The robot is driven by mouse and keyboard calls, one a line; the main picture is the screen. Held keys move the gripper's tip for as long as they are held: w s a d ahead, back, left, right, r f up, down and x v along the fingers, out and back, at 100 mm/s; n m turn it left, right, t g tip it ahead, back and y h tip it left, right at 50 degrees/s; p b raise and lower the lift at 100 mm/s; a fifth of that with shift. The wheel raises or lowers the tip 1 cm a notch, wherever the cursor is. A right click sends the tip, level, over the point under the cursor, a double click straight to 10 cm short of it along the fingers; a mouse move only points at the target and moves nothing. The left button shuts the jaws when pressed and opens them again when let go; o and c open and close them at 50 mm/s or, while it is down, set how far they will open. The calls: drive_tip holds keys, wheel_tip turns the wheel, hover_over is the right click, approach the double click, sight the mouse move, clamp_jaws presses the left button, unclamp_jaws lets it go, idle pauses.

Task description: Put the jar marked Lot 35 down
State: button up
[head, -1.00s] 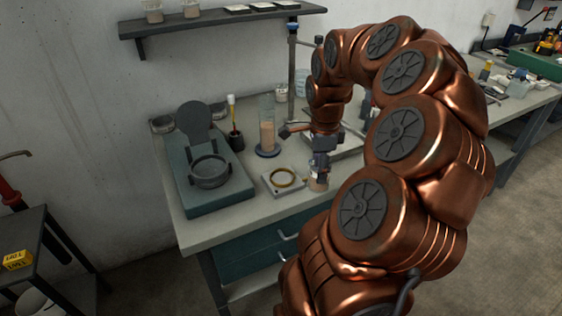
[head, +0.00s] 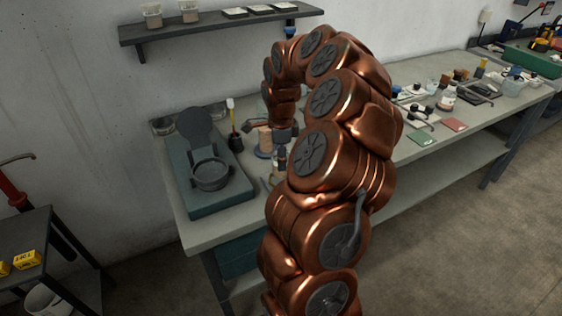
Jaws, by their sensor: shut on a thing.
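My gripper (head: 281,158) is over the left part of the grey bench (head: 190,232), pointing down. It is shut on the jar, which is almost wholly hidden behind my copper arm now. No label can be read, and I cannot tell whether the jar touches the bench. The gold ring on its pale square plate (head: 267,182) shows only in part, just left of my arm and close to the gripper.
A teal device with a round dark cup (head: 210,174) stands left of the gripper. A tan-filled cylinder (head: 265,141) and a dark brush pot (head: 235,142) stand behind. A wall shelf (head: 220,27) hangs above.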

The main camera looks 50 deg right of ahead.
drive_tip(key=shift+f+p, duration=0.6)
drive_tip(key=shift+f, duration=0.75)
drive_tip(key=shift+f, duration=0.15)
drive_tip(key=o, duration=1.3)
